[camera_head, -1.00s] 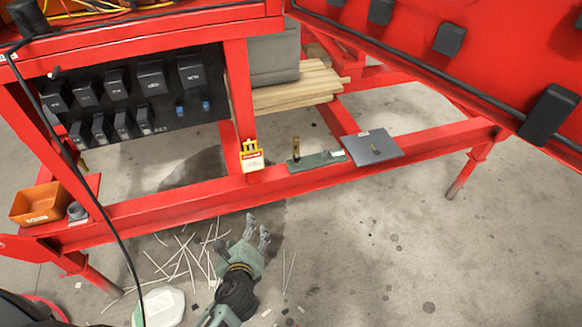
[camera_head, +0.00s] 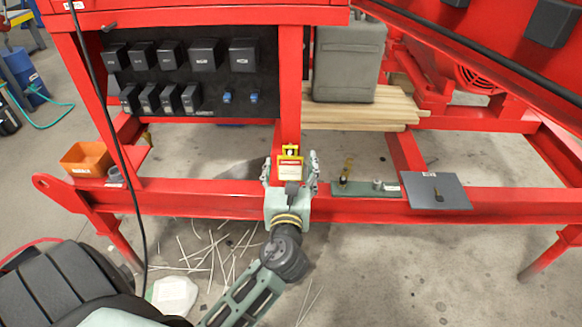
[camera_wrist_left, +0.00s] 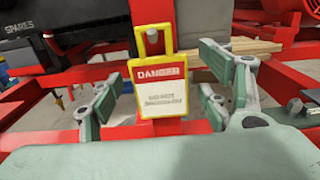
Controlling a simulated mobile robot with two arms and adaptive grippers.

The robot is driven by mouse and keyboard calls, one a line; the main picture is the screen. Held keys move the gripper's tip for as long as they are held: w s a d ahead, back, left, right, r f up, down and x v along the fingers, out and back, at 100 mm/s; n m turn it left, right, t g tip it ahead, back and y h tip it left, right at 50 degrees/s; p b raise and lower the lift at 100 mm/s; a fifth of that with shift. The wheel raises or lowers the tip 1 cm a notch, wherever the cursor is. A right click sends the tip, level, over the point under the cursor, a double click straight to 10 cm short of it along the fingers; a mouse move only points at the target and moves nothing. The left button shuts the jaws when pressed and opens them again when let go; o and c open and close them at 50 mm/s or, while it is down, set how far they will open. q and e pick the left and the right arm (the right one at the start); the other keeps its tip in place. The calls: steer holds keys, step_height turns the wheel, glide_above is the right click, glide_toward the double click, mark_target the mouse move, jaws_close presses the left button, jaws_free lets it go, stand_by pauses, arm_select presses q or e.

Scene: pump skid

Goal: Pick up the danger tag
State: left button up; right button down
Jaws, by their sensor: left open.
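The danger tag (camera_head: 290,166) is a yellow-framed plate with a red DANGER band and a white lower part. It hangs upright at the foot of a red post; in the left wrist view the tag (camera_wrist_left: 159,88) hangs by its yellow loop from a small peg. My left gripper (camera_head: 290,168) is open, its fingers on either side of the tag. In the left wrist view my left gripper (camera_wrist_left: 165,95) shows gaps between both fingers and the tag. The tag's lower edge is partly hidden by the gripper in the head view. My right gripper is not in view.
A green strip with small fittings (camera_head: 365,189) and a grey plate (camera_head: 436,190) lie on the red beam to the right. An orange bin (camera_head: 87,158) stands at the left. A black cable (camera_head: 108,130) hangs at the left. Thin white sticks litter the floor below.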

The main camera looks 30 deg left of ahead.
arm_select(q)
steer(key=shift+w+a, duration=0.3)
steer(key=shift+w, duration=0.2)
steer(key=c, duration=1.3)
